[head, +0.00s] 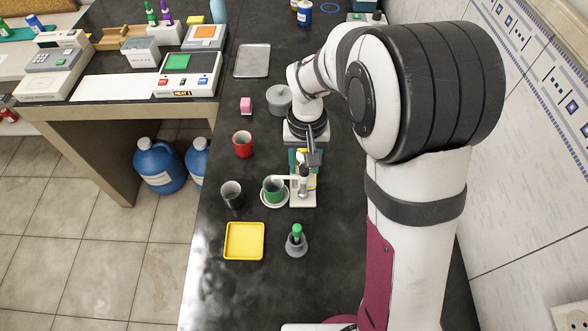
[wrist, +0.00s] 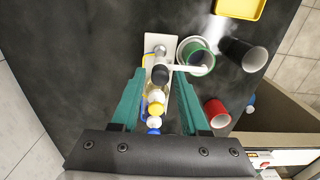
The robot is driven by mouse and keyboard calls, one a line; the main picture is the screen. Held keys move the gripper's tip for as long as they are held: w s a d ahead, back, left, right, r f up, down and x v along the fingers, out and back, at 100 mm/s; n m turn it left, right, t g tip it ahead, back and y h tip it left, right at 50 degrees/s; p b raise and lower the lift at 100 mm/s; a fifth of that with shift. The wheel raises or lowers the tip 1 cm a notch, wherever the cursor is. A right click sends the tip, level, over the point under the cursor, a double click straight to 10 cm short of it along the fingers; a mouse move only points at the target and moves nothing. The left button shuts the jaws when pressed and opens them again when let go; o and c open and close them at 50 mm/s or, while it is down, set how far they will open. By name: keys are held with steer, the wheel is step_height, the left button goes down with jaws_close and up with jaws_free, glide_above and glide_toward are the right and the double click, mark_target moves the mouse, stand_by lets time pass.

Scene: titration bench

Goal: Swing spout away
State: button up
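The spout (head: 282,179) is a short white arm on a small stand with a pale base (head: 303,201). It reaches left over a green cup (head: 273,192) standing on a white saucer (head: 274,204). In the wrist view the spout (wrist: 187,68) points right over the green cup (wrist: 201,55) from a dark-topped post (wrist: 160,74). My gripper (wrist: 158,80) is open above the stand, its two teal fingers apart on either side of the post and some yellow, white and blue round parts. Contact with the post cannot be told. In the head view my arm partly hides the stand.
A black cup (head: 232,194) and a red cup (head: 243,144) stand left of the stand. A yellow tray (head: 244,241) and a grey holder with a green-topped item (head: 296,243) are in front.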

jaws_close()
steer(key=n, duration=1.2)
steer(key=shift+c, duration=1.6)
jaws_free()
jaws_close()
steer(key=n, duration=0.6)
steer(key=o, duration=1.2)
jaws_free()
